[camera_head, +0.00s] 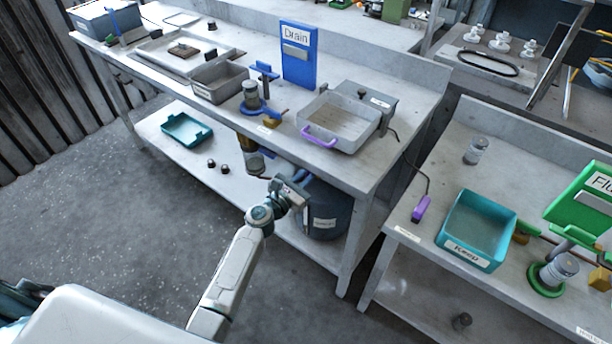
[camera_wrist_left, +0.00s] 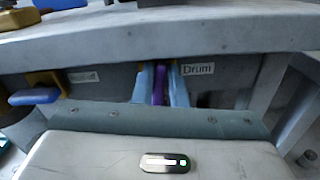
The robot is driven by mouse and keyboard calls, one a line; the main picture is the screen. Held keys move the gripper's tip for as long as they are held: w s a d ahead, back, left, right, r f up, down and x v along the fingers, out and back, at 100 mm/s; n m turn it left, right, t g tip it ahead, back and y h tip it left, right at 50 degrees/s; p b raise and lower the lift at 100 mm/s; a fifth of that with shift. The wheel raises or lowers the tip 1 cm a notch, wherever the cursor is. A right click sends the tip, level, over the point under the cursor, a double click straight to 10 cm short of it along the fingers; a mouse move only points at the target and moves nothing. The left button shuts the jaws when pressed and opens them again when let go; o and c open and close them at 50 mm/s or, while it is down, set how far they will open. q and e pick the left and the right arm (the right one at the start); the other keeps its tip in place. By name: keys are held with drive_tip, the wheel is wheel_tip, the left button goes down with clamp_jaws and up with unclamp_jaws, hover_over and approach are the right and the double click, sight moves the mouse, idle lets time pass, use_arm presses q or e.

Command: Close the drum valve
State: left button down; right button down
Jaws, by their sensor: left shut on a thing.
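A purple valve handle (camera_wrist_left: 158,86) shows in the left wrist view, beside a label reading "Drum" (camera_wrist_left: 198,69) on the bench's front face. My left gripper (camera_wrist_left: 160,88) is shut on this handle, with one light-blue finger on each side of it. The handle points roughly toward the camera, and the valve body behind it is mostly hidden. In the head view my left gripper (camera_head: 298,182) is at the bench's front edge, and the handle in it cannot be made out. A dark drum (camera_head: 325,212) stands on the lower shelf behind it. My right gripper is not in view.
Left of the Drum label, a blue-handled valve (camera_wrist_left: 35,96) with a yellow body has its own label. On the bench above stand a clear tray (camera_head: 340,122) with a purple handle and a grey bin (camera_head: 219,82). A second bench with a teal bin (camera_head: 476,230) is at right.

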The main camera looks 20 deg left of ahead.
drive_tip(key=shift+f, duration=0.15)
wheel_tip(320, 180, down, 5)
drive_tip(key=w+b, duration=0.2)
drive_tip(key=b, duration=0.4)
use_arm(q)
drive_tip(key=shift+s+d+f+m+b, duration=0.1)
drive_tip(key=shift+d+f+m+b, duration=0.2)
drive_tip(key=shift+m+b, duration=1.55)
drive_tip(key=shift+s+d+f+m+b, duration=0.15)
drive_tip(key=shift+f+m, duration=0.2)
drive_tip(key=shift+m, duration=3.2)
drive_tip(key=shift+s+d+f+m+b, duration=0.1)
drive_tip(key=shift+d+f+m+b, duration=0.5)
drive_tip(key=shift+m, duration=2.1)
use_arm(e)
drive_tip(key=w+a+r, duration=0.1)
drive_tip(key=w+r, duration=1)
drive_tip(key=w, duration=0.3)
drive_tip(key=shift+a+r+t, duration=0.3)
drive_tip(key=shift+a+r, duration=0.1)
use_arm(q)
drive_tip(key=shift+a+r, duration=0.25)
drive_tip(key=shift+a, duration=0.1)
drive_tip(key=c, duration=1.5)
unclamp_jaws()
drive_tip(key=shift+w, duration=0.1)
